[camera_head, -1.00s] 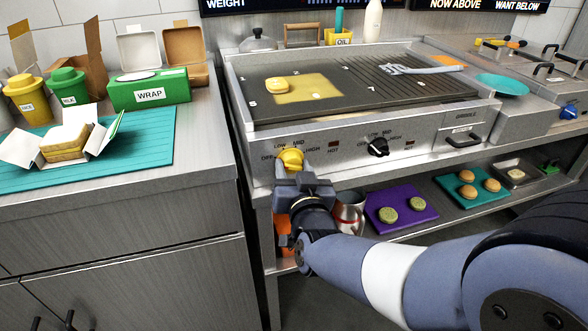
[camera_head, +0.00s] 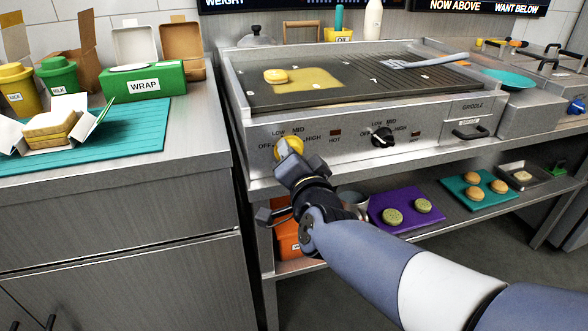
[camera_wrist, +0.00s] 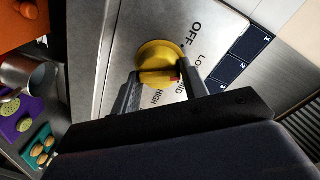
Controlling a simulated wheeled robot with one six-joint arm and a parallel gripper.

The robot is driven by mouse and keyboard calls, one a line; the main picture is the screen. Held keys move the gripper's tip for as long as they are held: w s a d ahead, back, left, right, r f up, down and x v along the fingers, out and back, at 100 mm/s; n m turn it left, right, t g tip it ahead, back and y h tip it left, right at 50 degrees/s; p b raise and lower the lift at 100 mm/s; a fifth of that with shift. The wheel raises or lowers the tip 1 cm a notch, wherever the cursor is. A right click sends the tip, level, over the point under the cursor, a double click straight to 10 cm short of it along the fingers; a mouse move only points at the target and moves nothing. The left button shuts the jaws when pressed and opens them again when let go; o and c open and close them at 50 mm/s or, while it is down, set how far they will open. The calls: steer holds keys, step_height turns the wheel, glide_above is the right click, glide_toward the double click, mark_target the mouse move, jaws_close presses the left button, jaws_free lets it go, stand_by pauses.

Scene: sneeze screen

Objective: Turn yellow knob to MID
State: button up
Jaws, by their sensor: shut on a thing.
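The yellow knob (camera_head: 290,147) is on the left of the griddle's front panel, with OFF, LOW, MID and HIGH printed around it. It also shows in the wrist view (camera_wrist: 157,57), where a small red mark on its edge lies near the MID lettering, partly hidden by the jaws. My gripper (camera_head: 287,160) is shut on the knob from the front and is rolled to a slant. In the wrist view one finger of my gripper (camera_wrist: 161,84) is on each side of the knob's grip.
A black knob (camera_head: 382,138) sits further right on the panel of the griddle (camera_head: 440,88). Below, a shelf holds a metal cup (camera_head: 352,200), a purple mat (camera_head: 408,221) and a teal mat (camera_head: 470,203). A counter (camera_head: 190,160) stands at left.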

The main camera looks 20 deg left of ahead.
steer(key=m+b, duration=0.3)
steer(key=m, duration=0.1)
steer(key=m+b, duration=0.4)
steer(key=m, duration=0.1)
steer(key=shift+w+d+g+y, duration=0.1)
steer(key=shift+g+y, duration=0.2)
steer(key=shift+g, duration=0.1)
stand_by(0.4)
steer(key=o, duration=1)
steer(key=shift+c, duration=0.2)
steer(key=f+p+v, duration=0.1)
steer(key=p+v, duration=0.3)
steer(key=v, duration=0.6)
steer(key=shift+s+d+r, duration=0.25)
steer(key=shift+s+r, duration=0.1)
steer(key=shift+r, duration=0.15)
